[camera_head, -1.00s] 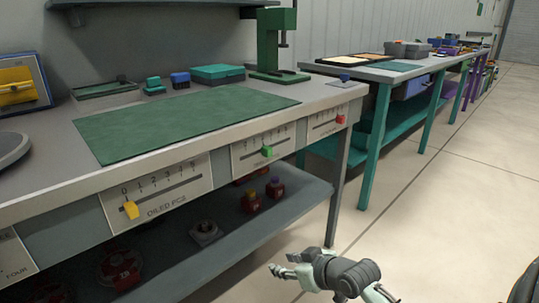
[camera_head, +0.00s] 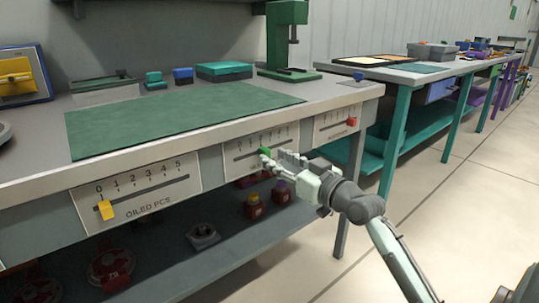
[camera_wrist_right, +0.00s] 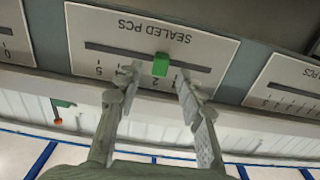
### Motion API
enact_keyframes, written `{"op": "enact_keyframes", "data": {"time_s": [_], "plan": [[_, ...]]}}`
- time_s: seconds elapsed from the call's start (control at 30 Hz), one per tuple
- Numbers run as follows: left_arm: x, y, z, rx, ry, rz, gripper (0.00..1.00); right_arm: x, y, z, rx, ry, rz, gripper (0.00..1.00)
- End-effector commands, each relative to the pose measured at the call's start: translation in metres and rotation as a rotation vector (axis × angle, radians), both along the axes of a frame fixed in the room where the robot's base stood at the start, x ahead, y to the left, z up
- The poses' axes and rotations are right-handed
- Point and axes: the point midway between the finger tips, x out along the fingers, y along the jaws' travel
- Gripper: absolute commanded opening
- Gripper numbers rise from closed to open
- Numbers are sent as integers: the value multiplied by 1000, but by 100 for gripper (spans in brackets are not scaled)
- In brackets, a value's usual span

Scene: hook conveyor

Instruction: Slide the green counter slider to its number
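The green slider (camera_head: 265,151) sits on the slot of the middle counter plate on the bench front. The right wrist view shows this plate (camera_wrist_right: 205,48) upside down with the words SEALED PCS. There the green slider (camera_wrist_right: 160,64) stands close to the mark 2. My right gripper (camera_head: 270,159) is at the plate; its fingertips (camera_wrist_right: 158,74) are spread on either side of the slider, with gaps between. The fingers hide some numbers. My left gripper is not in view.
The OILED PCS plate (camera_head: 150,194) with a yellow slider (camera_head: 105,210) is to the left. A plate with a red slider (camera_head: 351,121) is to the right. The bench edge overhangs the plates. A lower shelf (camera_head: 225,249) holds several parts. Open floor lies to the right.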

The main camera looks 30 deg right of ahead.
Motion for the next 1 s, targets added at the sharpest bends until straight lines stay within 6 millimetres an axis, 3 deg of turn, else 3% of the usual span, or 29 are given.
{"op": "enact_keyframes", "data": {"time_s": [0.2, 0.57, 0.87, 1.0], "plan": [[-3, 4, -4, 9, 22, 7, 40, 26, 2, 1, 0, -1, 0, 38], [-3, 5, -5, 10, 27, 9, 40, 31, 3, -1, -2, 2, 0, 37], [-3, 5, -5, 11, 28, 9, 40, 31, 3, -1, -2, 2, 0, 0], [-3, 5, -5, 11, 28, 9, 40, 31, 3, -1, -2, 2, 0, 0]]}}
